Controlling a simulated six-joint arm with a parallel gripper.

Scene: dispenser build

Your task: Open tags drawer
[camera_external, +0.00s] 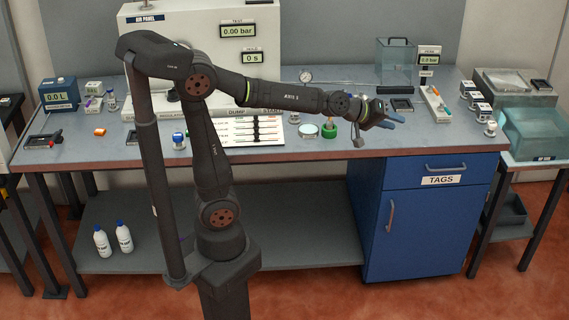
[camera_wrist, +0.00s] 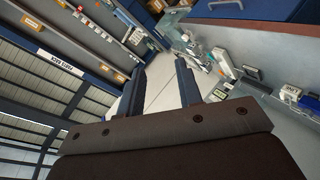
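The tags drawer (camera_external: 420,168) is the blue front at the top of the cabinet under the bench's right side, with a white TAGS label (camera_external: 441,181). It looks closed. Its pull handle (camera_external: 446,168) is a horizontal bar above the label. My gripper (camera_external: 395,119) is above the bench top, up and left of the handle, apart from it. In the wrist view my gripper's two fingers (camera_wrist: 158,92) are spread wide with nothing between them. The drawer's inside is hidden.
A blue door (camera_external: 420,230) with a vertical handle (camera_external: 390,215) is below the drawer. A green-collared item (camera_external: 328,131) stands on the bench left of my gripper. A dispensing rack (camera_external: 435,103) stands behind to the right. The floor before the cabinet is clear.

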